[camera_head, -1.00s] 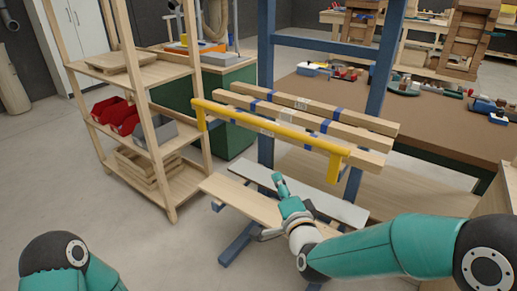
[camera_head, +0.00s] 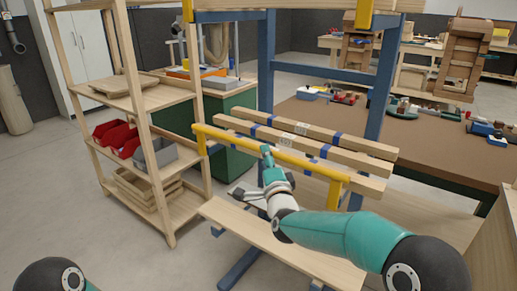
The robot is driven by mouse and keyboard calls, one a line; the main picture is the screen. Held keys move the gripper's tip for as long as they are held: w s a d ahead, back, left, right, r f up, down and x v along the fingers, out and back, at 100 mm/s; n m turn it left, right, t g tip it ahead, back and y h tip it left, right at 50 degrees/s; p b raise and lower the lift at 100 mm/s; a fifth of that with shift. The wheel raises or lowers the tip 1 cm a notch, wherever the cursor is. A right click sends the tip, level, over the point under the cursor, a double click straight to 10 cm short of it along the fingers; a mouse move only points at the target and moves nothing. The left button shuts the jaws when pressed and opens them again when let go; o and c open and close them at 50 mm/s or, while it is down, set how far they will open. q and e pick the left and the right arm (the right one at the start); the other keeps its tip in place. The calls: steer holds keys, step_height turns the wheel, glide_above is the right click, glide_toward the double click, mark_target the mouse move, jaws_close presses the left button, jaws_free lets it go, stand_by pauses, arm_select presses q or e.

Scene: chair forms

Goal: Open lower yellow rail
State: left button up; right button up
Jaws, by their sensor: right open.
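The lower yellow rail (camera_head: 300,162) is a long bar running across the front of the blue frame, with a short yellow piece turned down at each end. It lies in front of the wooden beams. My right gripper (camera_head: 252,173) is open and empty. It is just in front of the rail, near its middle, and its upper teal finger overlaps the rail in the picture. I cannot tell whether it touches the rail. My left gripper is out of view; only part of my left arm shows at the lower left.
Yellow ends of another rail (camera_head: 364,14) show at the top. Wooden beams with blue bands (camera_head: 345,152) lie behind the lower rail. A wooden plank (camera_head: 300,255) is below my right arm. A wooden shelf (camera_head: 143,100) with red and grey bins stands left; a brown-topped bench is behind right.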

steer(key=shift+p+x, duration=0.3)
steer(key=shift+x, duration=1.55)
jaws_close()
